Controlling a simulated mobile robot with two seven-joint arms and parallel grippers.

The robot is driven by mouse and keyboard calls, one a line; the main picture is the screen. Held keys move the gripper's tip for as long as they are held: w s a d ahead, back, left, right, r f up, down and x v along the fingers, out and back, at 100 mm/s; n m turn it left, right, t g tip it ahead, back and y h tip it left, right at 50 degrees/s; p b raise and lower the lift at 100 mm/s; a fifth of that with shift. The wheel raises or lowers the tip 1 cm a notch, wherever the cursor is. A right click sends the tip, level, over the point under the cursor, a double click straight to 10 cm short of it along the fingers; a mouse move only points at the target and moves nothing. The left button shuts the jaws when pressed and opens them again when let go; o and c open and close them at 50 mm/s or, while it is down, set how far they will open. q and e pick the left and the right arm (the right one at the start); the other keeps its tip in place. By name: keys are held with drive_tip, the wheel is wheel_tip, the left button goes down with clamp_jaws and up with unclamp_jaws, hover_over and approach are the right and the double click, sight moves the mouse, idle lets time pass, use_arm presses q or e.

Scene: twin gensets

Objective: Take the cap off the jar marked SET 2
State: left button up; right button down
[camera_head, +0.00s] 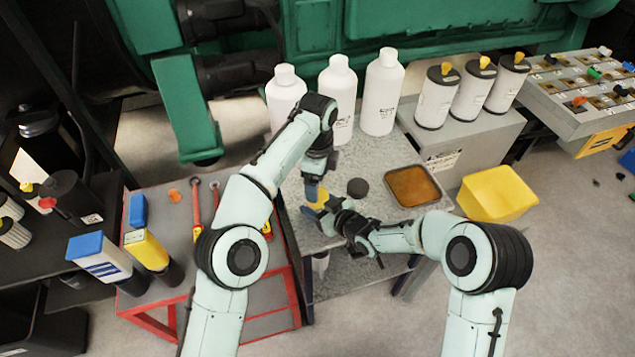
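A small yellow object with blue beside it (316,196) is at the front left of the grey speckled table (360,265). It may be a jar, but my grippers partly cover it and I cannot read any SET 2 mark. My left gripper (314,180) points down at its top from above. My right gripper (334,216) reaches in from the right, close against its lower side. I cannot tell whether either gripper is closed on it. A dark round disc (357,187), possibly a cap, lies on the table just right of them.
Several white bottles (380,95) stand at the table's back. A brown-filled tray (412,186) and yellow bin (497,193) are to the right.

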drive_tip(key=shift+c, duration=0.8)
unclamp_jaws()
